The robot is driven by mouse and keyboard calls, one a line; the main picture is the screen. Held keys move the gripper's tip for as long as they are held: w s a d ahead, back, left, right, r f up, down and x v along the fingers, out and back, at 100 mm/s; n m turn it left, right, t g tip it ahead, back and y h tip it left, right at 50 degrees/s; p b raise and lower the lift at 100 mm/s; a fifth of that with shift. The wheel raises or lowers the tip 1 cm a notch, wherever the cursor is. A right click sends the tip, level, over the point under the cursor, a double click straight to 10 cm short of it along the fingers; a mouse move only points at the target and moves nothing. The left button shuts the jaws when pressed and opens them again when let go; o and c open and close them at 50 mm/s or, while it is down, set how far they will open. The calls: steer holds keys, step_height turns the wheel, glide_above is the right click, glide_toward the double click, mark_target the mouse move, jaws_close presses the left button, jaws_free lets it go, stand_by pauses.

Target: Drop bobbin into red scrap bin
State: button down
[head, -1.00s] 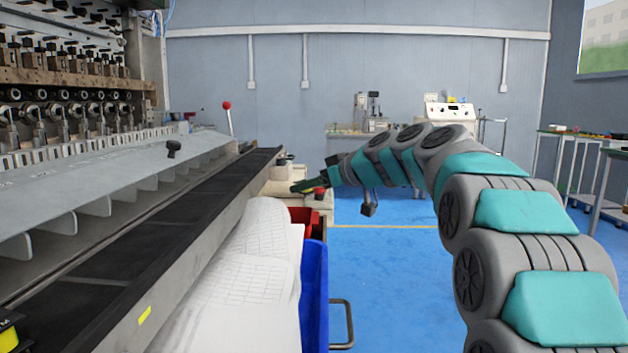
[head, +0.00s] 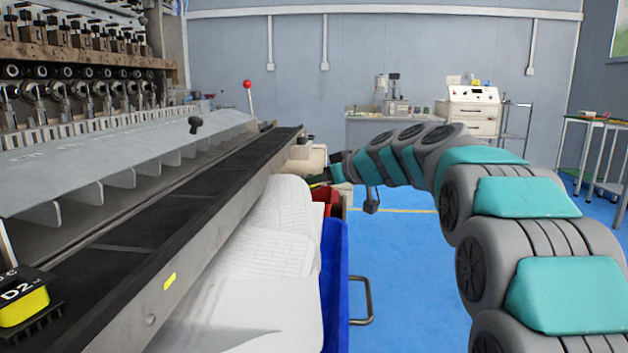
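The red scrap bin (head: 328,199) stands beyond the blue bin, to the right of the long dark rail, and only part of its rim and wall shows. My gripper (head: 317,183) is at the end of my outstretched arm, small and far off, just above and to the left of the red bin in the picture. Its fingers are dark and partly lost against the things behind, so I cannot tell whether they are open or shut. I cannot make out a bobbin in or near them.
A blue bin (head: 336,285) with a metal handle stands nearer, beside white printed sheets (head: 262,260). The coil winder's dark rail (head: 150,235) runs along the left. A yellow-and-black D2 block (head: 25,300) sits at lower left. Blue floor (head: 400,270) is clear on the right.

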steer(key=shift+c, duration=1.4)
jaws_free()
steer(key=v, duration=0.8)
steer(key=shift+b, duration=0.45)
steer(key=shift+f, duration=0.1)
